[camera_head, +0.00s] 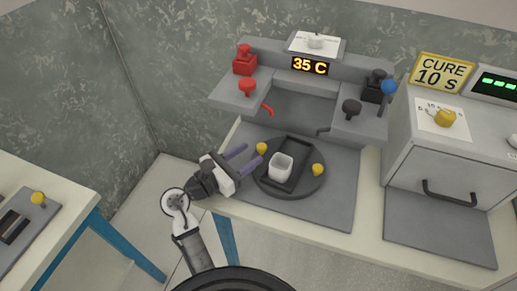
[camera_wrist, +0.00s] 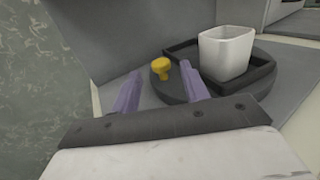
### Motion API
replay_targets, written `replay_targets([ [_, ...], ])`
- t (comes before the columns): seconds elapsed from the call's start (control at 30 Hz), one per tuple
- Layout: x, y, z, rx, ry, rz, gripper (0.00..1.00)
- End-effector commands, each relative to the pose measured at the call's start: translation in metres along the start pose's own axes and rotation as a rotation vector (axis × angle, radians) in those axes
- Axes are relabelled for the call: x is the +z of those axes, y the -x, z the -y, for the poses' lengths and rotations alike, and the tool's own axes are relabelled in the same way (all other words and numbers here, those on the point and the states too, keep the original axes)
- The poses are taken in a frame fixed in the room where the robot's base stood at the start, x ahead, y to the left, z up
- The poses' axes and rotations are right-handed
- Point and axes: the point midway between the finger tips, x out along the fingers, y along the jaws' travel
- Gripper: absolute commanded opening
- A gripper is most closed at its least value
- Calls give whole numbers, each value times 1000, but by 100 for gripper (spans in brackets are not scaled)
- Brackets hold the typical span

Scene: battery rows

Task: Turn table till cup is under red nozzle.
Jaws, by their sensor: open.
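The white cup (camera_head: 281,166) stands upright in a black tray on the round dark turntable (camera_head: 305,187). The cup also shows in the wrist view (camera_wrist: 227,52). The turntable has a yellow knob (camera_head: 261,148) at its left edge and another yellow knob (camera_head: 318,169) at its right. The red nozzle (camera_head: 267,109) sticks out at the left of the dispenser, behind the turntable. My gripper (camera_head: 241,156) is open and empty at the turntable's left. In the wrist view the left yellow knob (camera_wrist: 161,68) appears ahead, between the two purple fingers (camera_wrist: 160,90).
A dark nozzle (camera_head: 323,131) is on the dispenser's right side. The display reads 35 C (camera_head: 310,66). A grey oven (camera_head: 450,150) with a handle stands at right. A second table (camera_head: 60,215) is at far left. The grey mat (camera_head: 335,205) before the turntable is clear.

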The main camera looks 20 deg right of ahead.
Motion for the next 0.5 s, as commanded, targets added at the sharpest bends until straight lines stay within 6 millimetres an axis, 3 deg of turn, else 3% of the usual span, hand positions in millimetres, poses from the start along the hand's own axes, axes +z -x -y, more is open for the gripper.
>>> replay_targets([
  [0.2, -1, 50, -1, 5, 0, 0, 45],
  [0.5, 0, 81, 0, -1, 0, 0, 45],
])
